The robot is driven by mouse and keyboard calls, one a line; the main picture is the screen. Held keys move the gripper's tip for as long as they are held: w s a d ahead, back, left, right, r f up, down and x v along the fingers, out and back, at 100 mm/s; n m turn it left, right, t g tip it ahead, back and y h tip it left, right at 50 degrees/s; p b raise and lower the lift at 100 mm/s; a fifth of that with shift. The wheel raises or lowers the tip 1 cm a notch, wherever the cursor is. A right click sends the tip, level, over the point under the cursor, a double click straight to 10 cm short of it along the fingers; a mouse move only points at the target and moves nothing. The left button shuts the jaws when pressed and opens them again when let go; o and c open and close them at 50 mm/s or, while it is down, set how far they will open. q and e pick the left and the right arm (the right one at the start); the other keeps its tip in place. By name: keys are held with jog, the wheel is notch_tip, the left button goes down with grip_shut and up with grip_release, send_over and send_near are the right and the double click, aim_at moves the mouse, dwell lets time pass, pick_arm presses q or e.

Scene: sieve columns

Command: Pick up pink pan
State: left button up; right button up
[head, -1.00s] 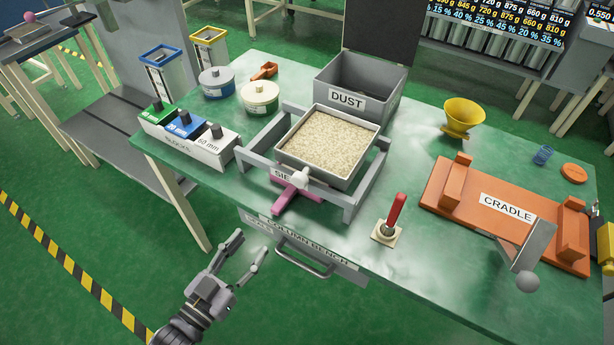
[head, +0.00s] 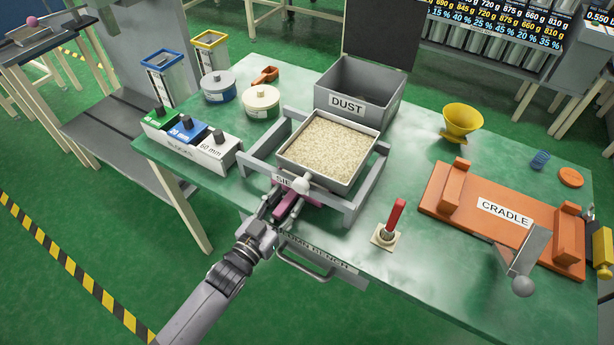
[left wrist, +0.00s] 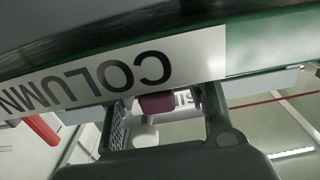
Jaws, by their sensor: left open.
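The pink pan (head: 311,195) is partly hidden under the front of the sieve frame, with its pink handle toward me. My left gripper (head: 283,205) is open at the front of the bench, its fingers around or beside the pink handle; contact cannot be told. In the left wrist view a dark pink piece (left wrist: 157,103) shows between the open fingers (left wrist: 165,120). My right gripper is not in view.
The sieve tray (head: 354,173) full of pale grains sits in a grey frame (head: 357,205), with a white knob (head: 301,185) in front. A drawer handle (head: 305,272) lies below. A red-handled lever (head: 394,220) and an orange cradle (head: 470,217) stand to the right.

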pick_arm(q)
jog(key=shift+w+d, duration=0.3)
jog(key=shift+w, duration=0.1)
grip_shut()
dwell(0.4)
